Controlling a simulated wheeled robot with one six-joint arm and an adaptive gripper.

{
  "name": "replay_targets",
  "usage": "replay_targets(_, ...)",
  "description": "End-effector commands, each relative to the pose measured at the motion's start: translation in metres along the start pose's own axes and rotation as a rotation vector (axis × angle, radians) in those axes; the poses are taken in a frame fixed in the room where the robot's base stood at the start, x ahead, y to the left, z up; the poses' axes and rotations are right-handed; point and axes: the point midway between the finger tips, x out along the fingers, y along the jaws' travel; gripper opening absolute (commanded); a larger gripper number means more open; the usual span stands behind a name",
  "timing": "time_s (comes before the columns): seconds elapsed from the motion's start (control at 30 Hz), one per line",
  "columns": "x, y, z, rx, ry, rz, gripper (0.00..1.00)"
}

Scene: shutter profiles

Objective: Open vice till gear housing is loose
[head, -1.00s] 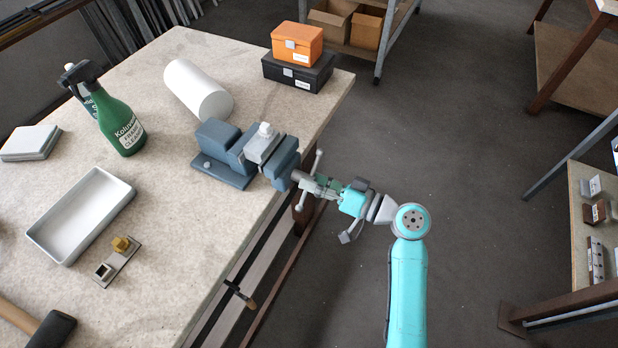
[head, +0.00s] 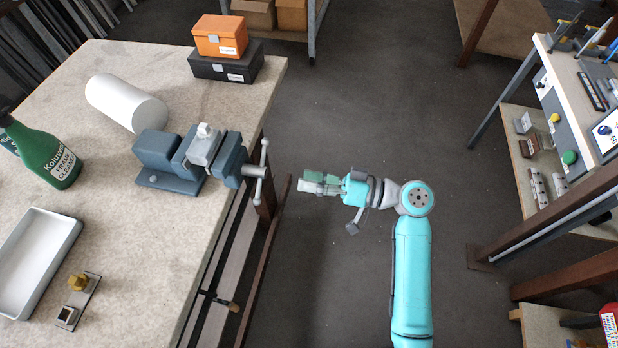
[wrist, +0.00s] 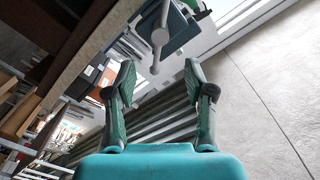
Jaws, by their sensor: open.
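The blue-grey vice (head: 165,155) is fixed near the right edge of the workbench. The pale grey gear housing (head: 205,145) sits between its jaws, with a small knob on top; I cannot tell whether the jaws touch it. The vice's handle bar (head: 262,172) stands out past the bench edge. My gripper (head: 312,184) is to the right of the handle, apart from it, over the floor. In the wrist view my gripper (wrist: 160,90) has its fingers spread and nothing between them. The handle (wrist: 159,38) shows beyond the fingertips there.
On the workbench (head: 130,250) are a white roll (head: 126,102), an orange box (head: 220,35) on a black box (head: 225,64), a green spray bottle (head: 45,155), a tray (head: 35,262) and a small plate with fittings (head: 77,300). Shelving (head: 560,130) stands at the right. Floor between is clear.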

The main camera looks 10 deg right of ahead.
Motion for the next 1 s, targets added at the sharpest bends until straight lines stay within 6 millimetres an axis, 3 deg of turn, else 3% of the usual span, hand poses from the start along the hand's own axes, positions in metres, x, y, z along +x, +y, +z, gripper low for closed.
replay_targets(0.13, 0.003, 0.000, 0.001, -0.053, -0.001, -0.001, 0.54)
replay_targets(0.4, 0.016, 0.001, 0.004, -0.343, -0.001, -0.001, 0.54)
replay_targets(0.57, 0.025, 0.000, 0.004, -0.393, -0.001, -0.002, 0.54)
replay_targets(1.0, 0.095, -0.001, 0.004, -0.391, -0.003, -0.003, 0.54)
